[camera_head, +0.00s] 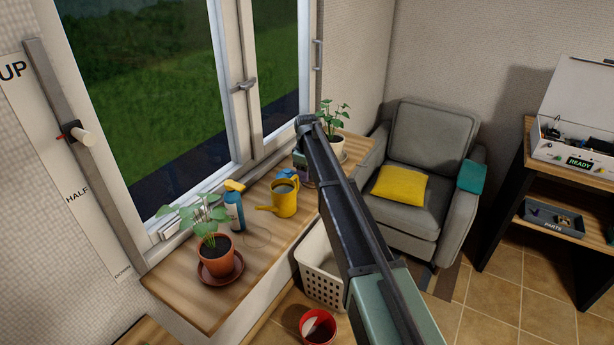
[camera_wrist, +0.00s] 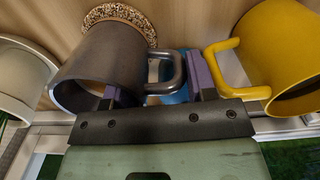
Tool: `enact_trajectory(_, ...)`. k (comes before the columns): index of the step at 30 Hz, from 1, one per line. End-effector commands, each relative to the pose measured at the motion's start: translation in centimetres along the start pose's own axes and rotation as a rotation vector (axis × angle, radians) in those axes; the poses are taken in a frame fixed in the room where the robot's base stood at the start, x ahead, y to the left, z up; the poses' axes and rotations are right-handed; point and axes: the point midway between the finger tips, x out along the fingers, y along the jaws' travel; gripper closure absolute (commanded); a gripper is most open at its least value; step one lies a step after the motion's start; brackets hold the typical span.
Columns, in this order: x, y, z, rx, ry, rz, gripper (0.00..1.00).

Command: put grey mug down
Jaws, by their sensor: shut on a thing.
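The grey mug (camera_wrist: 108,58) fills the upper left middle of the wrist view, with its handle (camera_wrist: 178,72) to the right. My gripper (camera_wrist: 155,88) is shut on the mug, its purple-padded fingers showing at the mug's rim and beside the handle. A round cork coaster (camera_wrist: 118,14) shows just past the mug, partly hidden by it. I cannot tell whether the mug touches the wooden surface. In the head view my arm reaches over the window sill (camera_head: 185,296), and the mug cannot be made out there.
A yellow watering can (camera_head: 284,198) is close to the mug in the wrist view (camera_wrist: 285,62). A pale pot (camera_wrist: 22,85) is on the other side. A spray bottle (camera_head: 234,208) and potted plant (camera_head: 214,250) stand nearer on the sill. A white basket (camera_head: 320,268) is below.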

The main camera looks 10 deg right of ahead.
Motion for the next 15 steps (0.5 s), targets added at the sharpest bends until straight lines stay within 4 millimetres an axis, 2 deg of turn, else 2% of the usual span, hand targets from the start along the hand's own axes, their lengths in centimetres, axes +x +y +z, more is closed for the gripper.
enact_trajectory(3,0.30,0.01,0.00,0.000,0.000,0.000,0.95)
enact_trajectory(4,0.30,0.01,0.00,0.000,0.000,0.000,0.47)
enact_trajectory(6,0.18,0.01,0.00,0.000,0.000,0.000,0.38)
enact_trajectory(15,-0.09,0.00,0.00,0.000,0.000,0.000,0.38)
